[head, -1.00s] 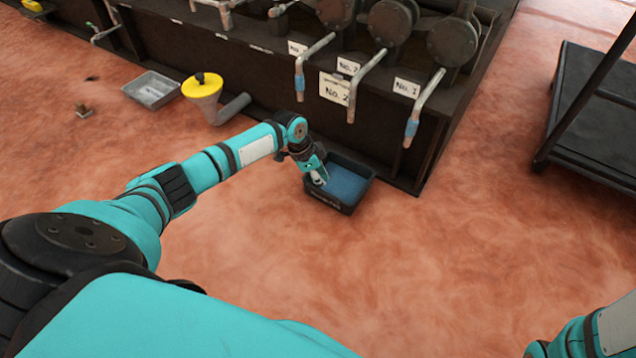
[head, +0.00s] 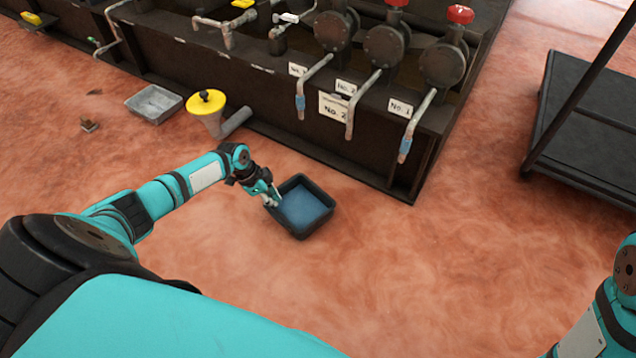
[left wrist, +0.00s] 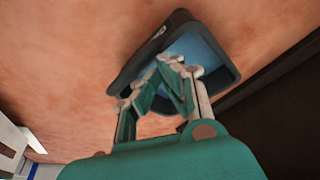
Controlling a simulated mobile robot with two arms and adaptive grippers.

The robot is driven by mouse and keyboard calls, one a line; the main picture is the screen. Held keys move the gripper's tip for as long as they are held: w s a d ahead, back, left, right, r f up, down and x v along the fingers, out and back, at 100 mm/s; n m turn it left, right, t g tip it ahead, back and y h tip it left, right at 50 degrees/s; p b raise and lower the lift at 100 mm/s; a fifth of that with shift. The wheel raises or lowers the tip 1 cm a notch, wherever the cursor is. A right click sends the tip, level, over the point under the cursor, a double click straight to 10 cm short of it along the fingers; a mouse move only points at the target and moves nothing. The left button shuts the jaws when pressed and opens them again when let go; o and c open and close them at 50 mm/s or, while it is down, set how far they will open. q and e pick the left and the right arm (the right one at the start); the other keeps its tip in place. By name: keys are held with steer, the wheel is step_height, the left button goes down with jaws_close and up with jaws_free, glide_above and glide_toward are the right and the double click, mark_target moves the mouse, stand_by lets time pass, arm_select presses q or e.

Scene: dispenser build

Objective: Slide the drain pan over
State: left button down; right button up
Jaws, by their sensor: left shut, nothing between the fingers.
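The drain pan (head: 291,232) is a black square tray with a blue inside, lying on the reddish floor just in front of the dark dispenser rack. My left gripper (head: 271,201) is at the pan's left rim, with its fingertips at or just over the edge. In the left wrist view the pan (left wrist: 222,42) lies beyond my shut fingers (left wrist: 176,68), which overlap its near side. Nothing shows between the fingers. I cannot tell whether they touch the rim. My right arm shows at the right edge, but its gripper is out of frame.
The dispenser rack (head: 370,172) carries valves with downward spouts and number signs. A yellow-topped funnel (head: 206,104) and a grey metal tray (head: 154,104) stand on the floor at left. A dark platform cart (head: 580,140) is at right. The floor in front of the pan is clear.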

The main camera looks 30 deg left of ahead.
arm_select(q)
steer(key=s+a, duration=0.9)
steer(key=a, duration=0.1)
steer(key=shift+s+a+p, duration=0.4)
